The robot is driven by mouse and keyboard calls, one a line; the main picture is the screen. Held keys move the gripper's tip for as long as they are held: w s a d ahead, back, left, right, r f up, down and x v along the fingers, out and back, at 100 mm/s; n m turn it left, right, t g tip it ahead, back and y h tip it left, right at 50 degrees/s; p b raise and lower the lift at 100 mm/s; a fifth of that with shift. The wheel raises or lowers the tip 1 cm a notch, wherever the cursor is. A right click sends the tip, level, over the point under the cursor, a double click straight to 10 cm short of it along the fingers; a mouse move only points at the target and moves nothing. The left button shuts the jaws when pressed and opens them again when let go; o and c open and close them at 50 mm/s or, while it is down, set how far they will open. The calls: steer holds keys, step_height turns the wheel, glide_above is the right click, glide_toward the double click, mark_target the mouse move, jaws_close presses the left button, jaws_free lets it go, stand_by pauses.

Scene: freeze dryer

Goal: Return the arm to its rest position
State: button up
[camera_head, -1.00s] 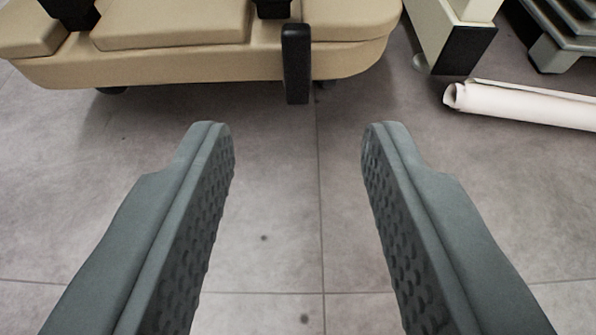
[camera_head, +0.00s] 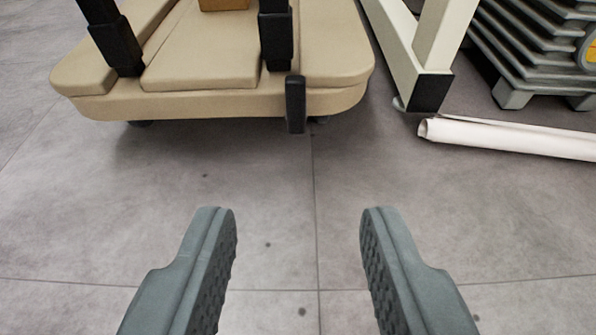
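My gripper (camera_head: 298,215) is in the lower half of the view. Its two grey fingers with dimpled inner pads stand wide apart. Nothing is between them; only grey floor shows there. The fingers point toward a beige wheeled base and appear clear of it. The rest of my arm is out of view.
The beige base (camera_head: 213,104) with black posts stands at the top left and centre. A cream metal frame leg (camera_head: 444,38) with a black foot is at the upper right. A white roll (camera_head: 510,137) lies on the floor beside it. Grey stacked crates (camera_head: 535,50) stand behind. The nearer floor (camera_head: 300,180) is clear.

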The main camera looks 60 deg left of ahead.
steer(key=w+r+t+h, duration=0.1)
steer(key=w+r, duration=0.2)
steer(key=r, duration=0.8)
steer(key=w+r+t+h, duration=0.2)
steer(key=w+r, duration=0.2)
steer(key=r, duration=0.6)
steer(key=w+r+t+h, duration=0.1)
steer(key=w+r, duration=0.2)
steer(key=r, duration=0.8)
steer(key=s+a+r+m+t+h, duration=0.2)
steer(key=s+r, duration=0.1)
steer(key=r, duration=1.2)
steer(key=s+a+r+m+t+h, duration=0.1)
steer(key=s+a+r+h, duration=0.15)
steer(key=r, duration=1.35)
steer(key=s+a+r+m+t+h, duration=0.1)
steer(key=s+a+r+m, duration=0.1)
steer(key=s+r, duration=0.85)
steer(key=s+a+r+m+t+h, duration=0.1)
steer(key=s+a+r+m+h, duration=0.15)
steer(key=s+r, duration=0.85)
steer(key=s+a+r+m, duration=0.1)
steer(key=s+a+r, duration=0.2)
steer(key=s, duration=1.1)
steer(key=s+a+r+m+y, duration=0.1)
steer(key=s+r, duration=0.3)
steer(key=s, duration=0.9)
steer(key=shift+s+a+m+t, duration=0.35)
steer(key=shift+a+m, duration=0.2)
steer(key=shift+a, duration=0.35)
